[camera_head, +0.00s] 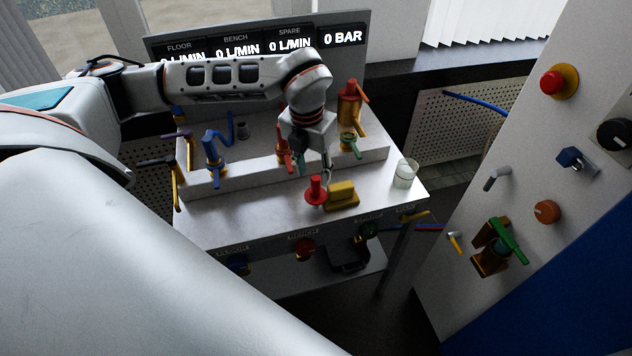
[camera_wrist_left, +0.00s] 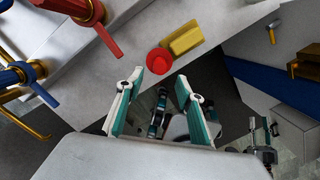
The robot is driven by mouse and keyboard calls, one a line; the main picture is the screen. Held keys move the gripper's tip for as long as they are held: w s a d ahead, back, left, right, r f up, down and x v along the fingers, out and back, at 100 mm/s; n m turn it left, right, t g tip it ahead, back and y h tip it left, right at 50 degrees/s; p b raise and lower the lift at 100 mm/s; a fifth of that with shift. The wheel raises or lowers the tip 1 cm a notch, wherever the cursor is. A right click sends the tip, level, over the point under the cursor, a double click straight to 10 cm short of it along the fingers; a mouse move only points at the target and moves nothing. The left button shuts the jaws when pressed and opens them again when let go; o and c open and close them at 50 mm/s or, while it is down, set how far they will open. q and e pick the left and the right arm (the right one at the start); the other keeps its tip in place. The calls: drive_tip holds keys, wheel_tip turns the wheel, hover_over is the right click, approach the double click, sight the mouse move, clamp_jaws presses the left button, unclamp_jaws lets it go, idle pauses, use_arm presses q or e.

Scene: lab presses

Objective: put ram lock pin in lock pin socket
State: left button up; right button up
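A red pin with a round head (camera_head: 316,188) stands near the bench's front edge; I take it to be the ram lock pin. It also shows in the left wrist view (camera_wrist_left: 159,60). A yellow block (camera_head: 342,195) is right beside it, also in the left wrist view (camera_wrist_left: 184,39). I cannot tell which part is the lock pin socket. My left gripper (camera_head: 314,172) is just above and behind the red pin. In the left wrist view its fingers (camera_wrist_left: 160,78) are spread and empty, with the red head just beyond the tips.
The white bench (camera_head: 240,215) has a raised step with blue, red and green valves. A white cup (camera_head: 405,174) stands at its right edge. A panel (camera_head: 480,215) with knobs and a green-handled valve (camera_head: 497,246) stands at right. The front bench top is mostly clear.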

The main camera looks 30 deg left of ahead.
sight(316, 185)
use_arm(q)
wheel_tip(316, 185, down, 3)
drive_tip(key=shift+w+r, duration=0.1)
drive_tip(key=shift+r, duration=0.1)
drive_tip(key=shift+w+a+f, duration=0.1)
drive_tip(key=shift+w+f, duration=0.1)
drive_tip(key=shift+f, duration=0.55)
drive_tip(key=shift+w+f, duration=0.25)
drive_tip(key=shift+f, duration=0.55)
drive_tip(key=shift+w+a+f, duration=0.1)
drive_tip(key=shift+w+f, duration=0.1)
drive_tip(key=shift+f, duration=0.55)
clamp_jaws()
